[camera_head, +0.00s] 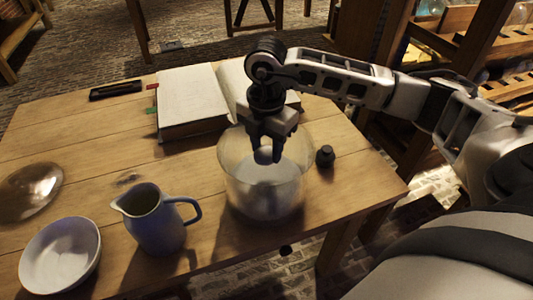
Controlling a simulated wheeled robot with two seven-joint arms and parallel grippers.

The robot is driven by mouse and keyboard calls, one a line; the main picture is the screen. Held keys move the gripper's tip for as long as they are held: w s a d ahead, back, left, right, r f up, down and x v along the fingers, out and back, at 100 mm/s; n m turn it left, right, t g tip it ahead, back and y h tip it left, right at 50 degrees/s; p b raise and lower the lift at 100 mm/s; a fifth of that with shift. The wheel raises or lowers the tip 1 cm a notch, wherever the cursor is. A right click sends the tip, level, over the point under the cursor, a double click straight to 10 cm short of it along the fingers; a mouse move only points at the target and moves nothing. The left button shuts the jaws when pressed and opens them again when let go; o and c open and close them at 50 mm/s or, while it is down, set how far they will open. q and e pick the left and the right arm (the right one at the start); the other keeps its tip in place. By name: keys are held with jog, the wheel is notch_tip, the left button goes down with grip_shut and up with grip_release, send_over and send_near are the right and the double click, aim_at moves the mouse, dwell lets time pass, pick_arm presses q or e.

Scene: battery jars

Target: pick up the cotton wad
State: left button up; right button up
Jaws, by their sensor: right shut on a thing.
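The cotton wad (263,156) is a small whitish lump low between the fingers of my right gripper (265,150). The gripper points straight down into the mouth of a wide glass jar (236,185) and is shut on the wad. The wad is inside the jar, over a pale, cloudy surface. The fingers partly cover it, and I cannot tell whether it touches what is below. My left gripper is not in view.
A blue-grey jug (155,222), a white bowl (60,255) and a glass dome (30,190) stand left of the jar. An open book (192,98) lies behind it and a small dark stopper (325,156) stands right of it. The table's (95,150) left-middle is clear.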

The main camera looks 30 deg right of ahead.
jog(key=a+r+b, duration=0.1)
jog(key=a+r, duration=0.8)
jog(key=a, duration=0.5)
jog(key=shift+w+r, duration=0.4)
jog(key=shift+w, duration=0.05)
jog(key=shift+o, duration=0.3)
